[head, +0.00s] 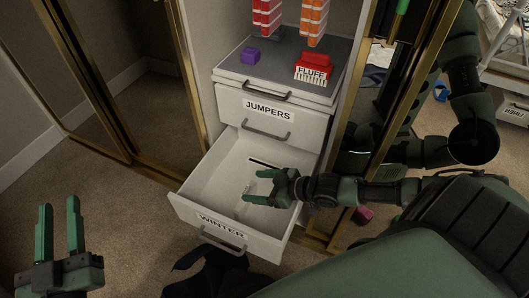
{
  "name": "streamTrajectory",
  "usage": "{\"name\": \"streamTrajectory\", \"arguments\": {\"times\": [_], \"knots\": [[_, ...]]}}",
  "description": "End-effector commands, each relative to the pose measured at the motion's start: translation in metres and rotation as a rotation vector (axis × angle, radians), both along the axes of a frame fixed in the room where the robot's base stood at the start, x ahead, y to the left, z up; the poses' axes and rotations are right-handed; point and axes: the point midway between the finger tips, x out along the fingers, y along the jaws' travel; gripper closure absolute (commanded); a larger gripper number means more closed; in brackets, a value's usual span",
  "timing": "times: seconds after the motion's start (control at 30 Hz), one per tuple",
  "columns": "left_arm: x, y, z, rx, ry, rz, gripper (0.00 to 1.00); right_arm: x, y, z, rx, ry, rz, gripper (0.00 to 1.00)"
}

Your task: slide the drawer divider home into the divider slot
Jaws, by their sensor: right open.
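The lower drawer (190,208), labelled WINTER, is pulled out and open. A short dark slot (265,163) shows inside it, toward the back. My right gripper (255,187) reaches into the drawer from the right, its two fingers apart and pointing left. A small pale, partly see-through shape (243,208) is near its fingertips; I cannot tell whether this is the divider or whether the fingers touch it. My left gripper (59,222) is open and empty, fingers up, over the carpet at the lower left, far from the drawer.
The JUMPERS drawer (292,125) above is closed. On the grey top stand a purple block (250,56), a red FLUFF brush (313,69) and red and orange stacks. Gold-framed mirror doors flank the cabinet. Open carpet (105,205) lies to the left.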

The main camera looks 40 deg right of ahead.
Motion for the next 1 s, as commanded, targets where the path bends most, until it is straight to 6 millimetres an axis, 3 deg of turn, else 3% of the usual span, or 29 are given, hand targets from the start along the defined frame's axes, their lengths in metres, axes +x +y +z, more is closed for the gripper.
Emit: {"name": "streamTrajectory", "arguments": {"times": [0.2, 0.4, 1.0], "knots": [[0.000, 0.006, -0.041, 0.058, 0.218, 0.014, 0.68, -0.015, -0.009, 0.012, 0.000, 0.000, 0.000, 0.24], [-0.004, 0.010, -0.061, 0.082, 0.316, 0.020, 0.68, -0.021, -0.013, 0.015, -0.001, -0.003, 0.001, 0.24], [-0.004, 0.011, -0.064, 0.086, 0.329, 0.021, 0.68, -0.022, -0.013, 0.015, -0.001, -0.003, 0.001, 0.24]]}}
